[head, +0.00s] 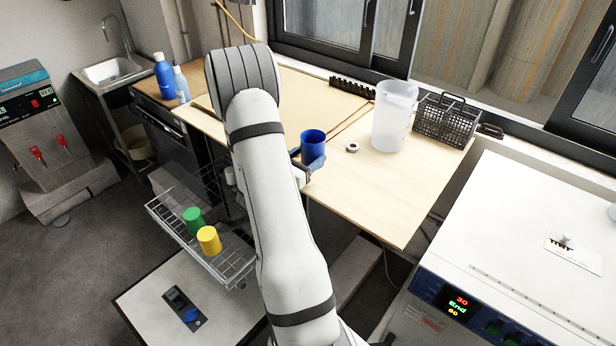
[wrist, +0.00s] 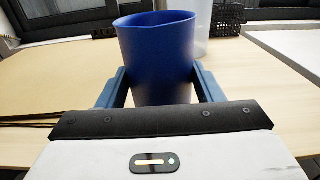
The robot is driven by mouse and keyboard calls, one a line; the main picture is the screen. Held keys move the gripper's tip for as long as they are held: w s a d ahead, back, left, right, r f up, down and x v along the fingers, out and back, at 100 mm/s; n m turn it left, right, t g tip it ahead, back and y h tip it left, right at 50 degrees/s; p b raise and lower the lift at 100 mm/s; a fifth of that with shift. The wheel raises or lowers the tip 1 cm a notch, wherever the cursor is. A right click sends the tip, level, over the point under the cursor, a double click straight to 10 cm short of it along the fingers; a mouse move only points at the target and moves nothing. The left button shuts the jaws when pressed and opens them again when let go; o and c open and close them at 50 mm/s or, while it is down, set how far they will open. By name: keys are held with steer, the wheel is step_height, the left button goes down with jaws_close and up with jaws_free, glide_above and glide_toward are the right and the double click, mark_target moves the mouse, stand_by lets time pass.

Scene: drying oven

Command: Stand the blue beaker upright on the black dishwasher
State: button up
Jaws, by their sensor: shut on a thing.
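The blue beaker (head: 313,141) is upright with its open rim up. My gripper (head: 308,166) is shut on it, and in the wrist view the two blue fingers (wrist: 160,90) press its sides, with the beaker (wrist: 157,50) between them. The beaker shows over the front part of the wooden table; I cannot tell whether its base touches anything. The black dishwasher (head: 168,125) stands at the left, below the counter, with its dark front partly hidden by my arm. Blue bottles stand at the counter's left end above it.
A pulled-out wire rack (head: 170,212) holds a green cup (head: 193,220) and a yellow cup (head: 209,240). On the table are a clear pitcher (head: 393,118), a tape roll (head: 352,147) and a black wire basket (head: 446,118). A white oven (head: 520,240) stands at right. The table's front right is clear.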

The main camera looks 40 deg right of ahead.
step_height(320, 180, down, 7)
steer(key=shift+r+p, duration=0.1)
steer(key=shift+p, duration=0.6)
steer(key=shift+f+b, duration=0.3)
steer(key=o, duration=1)
steer(key=shift+r, duration=0.1)
steer(key=shift+o, duration=0.2)
